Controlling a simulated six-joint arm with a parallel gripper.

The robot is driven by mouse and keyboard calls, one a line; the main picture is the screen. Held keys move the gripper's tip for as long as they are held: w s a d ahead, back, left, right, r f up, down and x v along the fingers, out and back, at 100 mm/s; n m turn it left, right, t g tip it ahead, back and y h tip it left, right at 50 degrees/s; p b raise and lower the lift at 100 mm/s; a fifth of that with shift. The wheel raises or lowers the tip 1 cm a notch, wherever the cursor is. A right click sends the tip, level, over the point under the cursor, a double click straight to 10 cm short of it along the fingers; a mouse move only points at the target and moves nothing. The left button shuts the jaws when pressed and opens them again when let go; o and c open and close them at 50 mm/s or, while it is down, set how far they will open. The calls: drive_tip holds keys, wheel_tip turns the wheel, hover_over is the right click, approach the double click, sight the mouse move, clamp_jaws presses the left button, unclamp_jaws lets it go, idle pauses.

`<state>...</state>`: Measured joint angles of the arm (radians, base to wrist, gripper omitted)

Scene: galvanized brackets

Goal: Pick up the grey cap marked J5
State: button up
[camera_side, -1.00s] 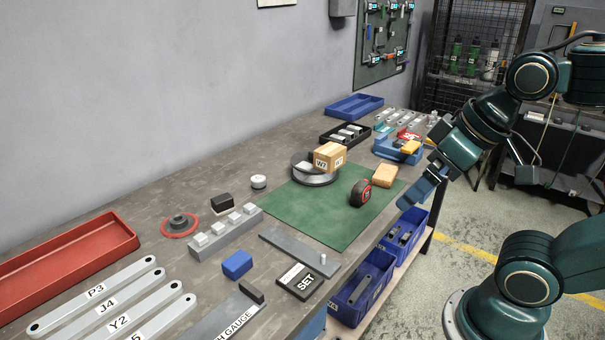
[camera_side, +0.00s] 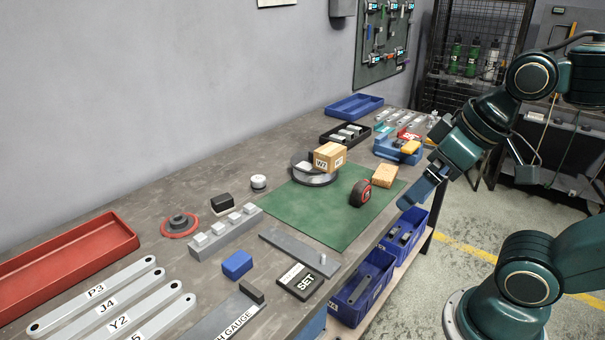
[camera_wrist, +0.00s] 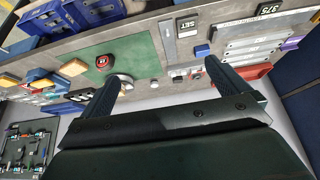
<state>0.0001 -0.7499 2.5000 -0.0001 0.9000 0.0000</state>
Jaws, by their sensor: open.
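I cannot read J5 on any cap. Several small light grey caps (camera_side: 234,217) sit in a row on a long grey block (camera_side: 212,241) at the middle of the bench. A single round pale cap (camera_side: 258,181) stands alone behind the block, and a dark grey round piece (camera_side: 179,221) sits on a red ring to the left. My gripper (camera_side: 411,201) hangs at the bench's right edge, well away from all of these. In the wrist view, my gripper (camera_wrist: 162,76) has its two fingers wide apart with nothing between them.
A red tray (camera_side: 65,262) and labelled grey bars (camera_side: 95,295) lie at the left. A SET box (camera_side: 301,281) is at the front edge. Blue bins (camera_side: 361,287) stand below.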

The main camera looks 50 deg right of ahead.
drive_tip(key=c, duration=0.7)
drive_tip(key=w+d+n+y, duration=0.1)
drive_tip(key=w+d+n, duration=0.1)
drive_tip(key=w, duration=1)
drive_tip(key=w+d+n+y, duration=0.1)
drive_tip(key=w+n, duration=0.1)
drive_tip(key=w, duration=1)
drive_tip(key=w+d+f+n, duration=0.1)
drive_tip(key=w+d+f, duration=0.3)
drive_tip(key=w+f, duration=0.1)
drive_tip(key=w+d+f+n+t+y, duration=0.1)
drive_tip(key=w+d+f, duration=0.3)
drive_tip(key=w+f, duration=0.2)
drive_tip(key=w+d+f+n+t+y, duration=0.1)
drive_tip(key=w+d+f, duration=0.3)
drive_tip(key=w, duration=0.3)
drive_tip(key=shift+w+d+f, duration=0.3)
drive_tip(key=shift+d+f, duration=0.05)
drive_tip(key=shift+f, duration=0.35)
drive_tip(key=shift+f, duration=0.1)
